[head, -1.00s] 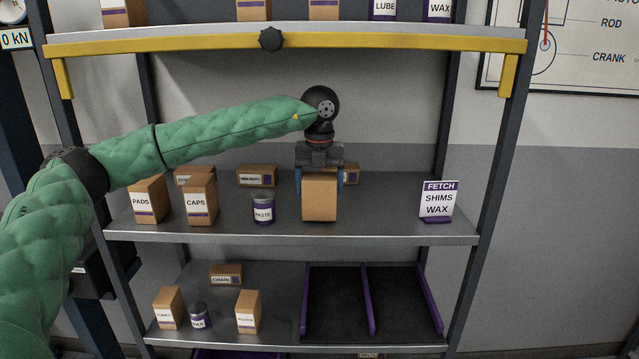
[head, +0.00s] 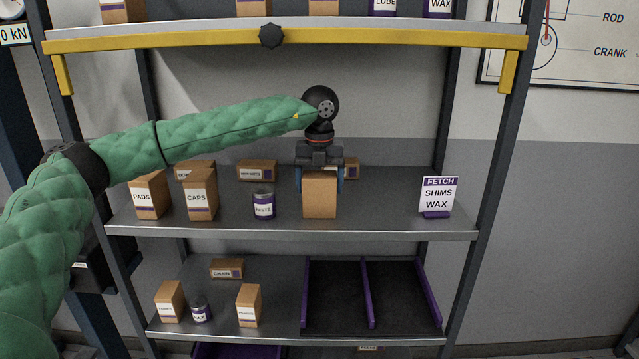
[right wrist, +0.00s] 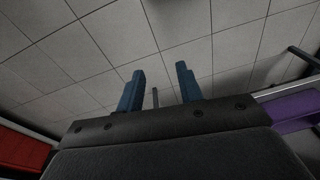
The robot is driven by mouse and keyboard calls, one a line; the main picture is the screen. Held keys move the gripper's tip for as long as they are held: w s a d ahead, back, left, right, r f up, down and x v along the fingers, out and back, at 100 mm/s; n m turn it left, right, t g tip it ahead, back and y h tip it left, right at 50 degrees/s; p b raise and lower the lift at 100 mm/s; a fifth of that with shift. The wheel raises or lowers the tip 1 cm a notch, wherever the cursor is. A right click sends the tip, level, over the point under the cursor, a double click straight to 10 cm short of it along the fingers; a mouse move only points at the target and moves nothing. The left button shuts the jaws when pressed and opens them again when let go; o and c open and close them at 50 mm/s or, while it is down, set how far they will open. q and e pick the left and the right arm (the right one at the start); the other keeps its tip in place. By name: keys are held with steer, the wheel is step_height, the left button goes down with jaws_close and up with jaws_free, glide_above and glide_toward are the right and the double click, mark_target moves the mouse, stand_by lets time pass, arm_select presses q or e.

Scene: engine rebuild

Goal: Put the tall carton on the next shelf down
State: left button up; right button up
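A plain brown carton (head: 320,196) stands upright on the middle shelf (head: 380,228), right of the paste tin; no label shows on the side towards me. My left gripper (head: 320,180) points down over it, with one blue finger at each side of its upper part. The fingers look open around the carton; whether they touch it is hard to see. The lower shelf (head: 275,337) is the one below. My right gripper (right wrist: 160,90) shows in the right wrist view, open and empty, with the ceiling behind.
A pads carton (head: 149,196), a caps carton (head: 200,196) and a paste tin (head: 263,204) stand left of the gripper. A fetch sign (head: 438,198) stands at right. The lower shelf has small cartons at left and a dark purple-edged divided tray (head: 368,300) at right.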

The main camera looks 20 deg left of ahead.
arm_select(q)
steer(key=o, duration=0.3)
steer(key=shift+r, duration=0.1)
steer(key=shift+r, duration=0.3)
step_height(320, 180, up, 7)
steer(key=shift+f+b, duration=0.1)
steer(key=shift+b, duration=1.05)
arm_select(e)
step_height(320, 180, up, 10)
steer(key=shift+s, duration=0.35)
steer(key=shift+a+f, duration=0.1)
